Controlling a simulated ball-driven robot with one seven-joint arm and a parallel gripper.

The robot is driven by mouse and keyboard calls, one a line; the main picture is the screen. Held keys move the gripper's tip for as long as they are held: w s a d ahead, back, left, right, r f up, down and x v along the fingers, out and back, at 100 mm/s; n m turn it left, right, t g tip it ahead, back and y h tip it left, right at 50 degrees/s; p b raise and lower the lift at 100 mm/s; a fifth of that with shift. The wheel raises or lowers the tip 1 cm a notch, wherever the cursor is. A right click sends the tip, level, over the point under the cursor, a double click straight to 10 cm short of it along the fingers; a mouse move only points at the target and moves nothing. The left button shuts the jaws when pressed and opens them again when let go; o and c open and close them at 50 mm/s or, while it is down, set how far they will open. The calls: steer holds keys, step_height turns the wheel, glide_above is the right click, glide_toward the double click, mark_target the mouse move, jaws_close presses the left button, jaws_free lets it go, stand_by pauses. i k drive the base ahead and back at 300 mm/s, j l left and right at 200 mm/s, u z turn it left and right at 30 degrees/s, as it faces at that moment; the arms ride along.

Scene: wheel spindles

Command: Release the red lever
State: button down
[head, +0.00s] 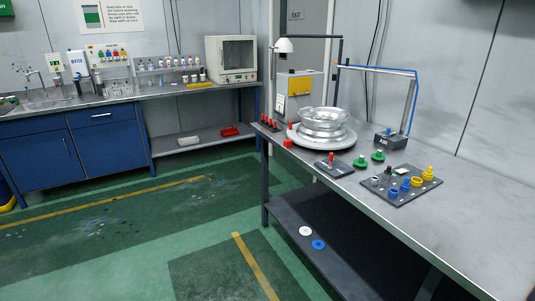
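A small red lever (331,158) stands upright on a flat dark base (336,168) near the front edge of the grey workbench. Its exact setting is too small to tell. A row of other small red-topped pieces (269,122) stands at the bench's far left corner, and a small red block (288,143) lies by the plate. My gripper is not in view.
A dark board (410,193) with yellow, blue and grey parts lies right of the lever base. Two green knobbed pieces (360,161) and a dark box (391,140) stand behind. The bench's right end is bare. Green floor (150,240) left of the bench is open.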

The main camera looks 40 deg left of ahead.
mark_target(329, 167)
steer(key=u, duration=0.9)
steer(key=i+l+u, duration=0.1)
steer(key=i, duration=0.45)
steer(key=i+l+u, duration=0.1)
steer(key=i, duration=0.5)
steer(key=i+l+u, duration=0.1)
steer(key=i, duration=0.45)
